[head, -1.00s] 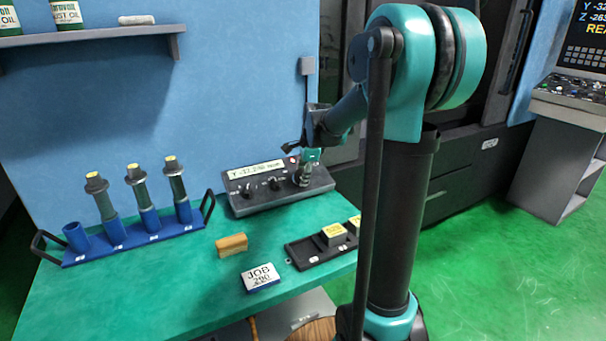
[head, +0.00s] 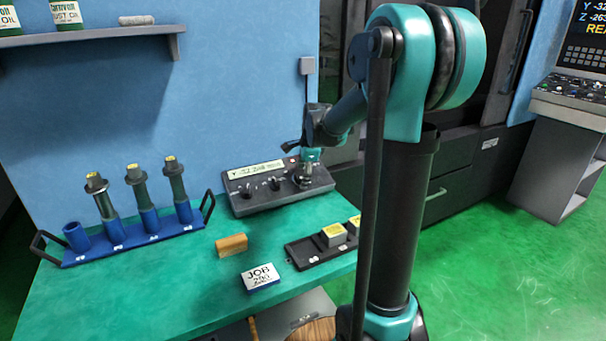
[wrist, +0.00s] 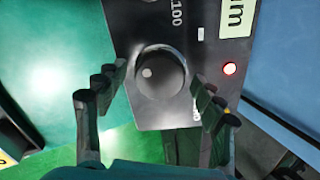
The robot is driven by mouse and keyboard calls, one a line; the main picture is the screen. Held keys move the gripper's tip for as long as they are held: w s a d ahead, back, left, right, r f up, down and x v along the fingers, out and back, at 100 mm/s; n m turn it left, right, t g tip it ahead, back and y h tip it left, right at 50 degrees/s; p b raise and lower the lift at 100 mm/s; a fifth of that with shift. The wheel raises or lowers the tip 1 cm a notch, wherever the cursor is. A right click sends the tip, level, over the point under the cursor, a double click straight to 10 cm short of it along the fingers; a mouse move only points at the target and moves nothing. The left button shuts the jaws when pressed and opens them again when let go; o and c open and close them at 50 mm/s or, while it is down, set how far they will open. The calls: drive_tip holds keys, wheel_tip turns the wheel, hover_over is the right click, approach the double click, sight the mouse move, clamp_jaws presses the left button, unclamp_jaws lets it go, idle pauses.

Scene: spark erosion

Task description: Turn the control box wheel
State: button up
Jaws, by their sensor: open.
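The control box (head: 275,197) is a dark grey sloped box with a lit display and several knobs, standing at the back right of the green bench. Its wheel (wrist: 160,76) is a round dark knob with a pale dot on its face, near the box's right end. My gripper (wrist: 160,88) is open, with one finger on each side of the wheel. A gap shows between each finger and the wheel in the wrist view. In the head view my gripper (head: 308,172) hangs over the wheel and partly hides it.
A red lamp (wrist: 229,69) is lit close to my right finger. A blue rack (head: 130,243) with tool holders stands left of the box.

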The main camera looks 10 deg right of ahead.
drive_tip(key=v, duration=1.2)
drive_tip(key=shift+s, duration=0.1)
